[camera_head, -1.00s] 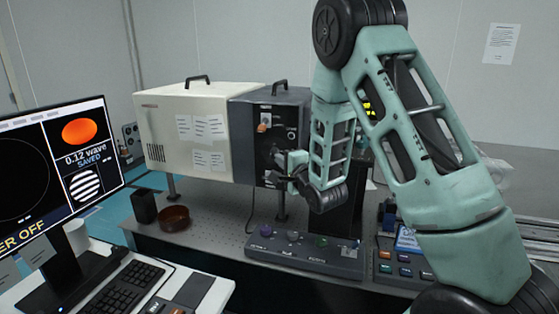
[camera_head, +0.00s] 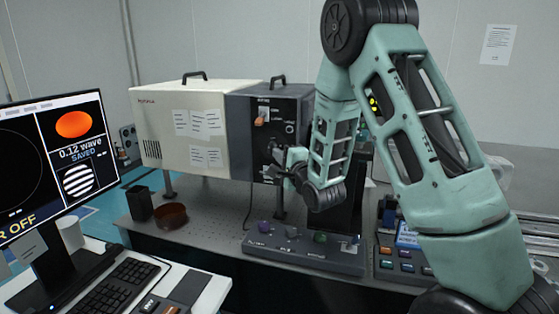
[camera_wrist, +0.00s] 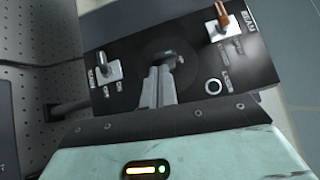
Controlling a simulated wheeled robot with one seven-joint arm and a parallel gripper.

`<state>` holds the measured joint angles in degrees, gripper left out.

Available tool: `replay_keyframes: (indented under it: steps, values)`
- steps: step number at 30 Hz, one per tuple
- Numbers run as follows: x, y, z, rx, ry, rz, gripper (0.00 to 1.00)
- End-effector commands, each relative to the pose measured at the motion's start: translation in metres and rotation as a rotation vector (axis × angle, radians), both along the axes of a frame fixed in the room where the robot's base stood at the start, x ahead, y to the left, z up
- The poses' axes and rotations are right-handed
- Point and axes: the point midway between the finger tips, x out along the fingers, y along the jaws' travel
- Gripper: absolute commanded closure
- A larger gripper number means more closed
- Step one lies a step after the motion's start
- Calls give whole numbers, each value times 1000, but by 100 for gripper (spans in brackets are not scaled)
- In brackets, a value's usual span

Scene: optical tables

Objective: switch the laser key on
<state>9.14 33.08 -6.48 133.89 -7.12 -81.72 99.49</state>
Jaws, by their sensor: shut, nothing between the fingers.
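The dark control panel (camera_head: 268,105) is the right end of a cream and grey box. In the wrist view the panel (camera_wrist: 120,50) carries a silver lever switch (camera_wrist: 106,68) with ON and OFF marks, a dark round disc (camera_wrist: 150,52), and an orange-handled lever (camera_wrist: 222,22). The orange lever also shows in the head view (camera_head: 262,117). My gripper (camera_wrist: 170,66) is shut and empty, its fingertips in front of the disc. The fingers hide part of the disc; I cannot tell whether they touch it. Which control is the laser key is not readable.
A monitor (camera_head: 70,165) at left shows text ending in "R OFF". A knob console (camera_head: 305,252) stands below my arm on the perforated table.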

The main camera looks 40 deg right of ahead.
Motion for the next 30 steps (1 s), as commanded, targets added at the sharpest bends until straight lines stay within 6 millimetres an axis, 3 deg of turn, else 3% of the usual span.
replay_keyframes:
  steps: [30]
  values:
    - [4, 3, -16, 174, -226, 2, 100]
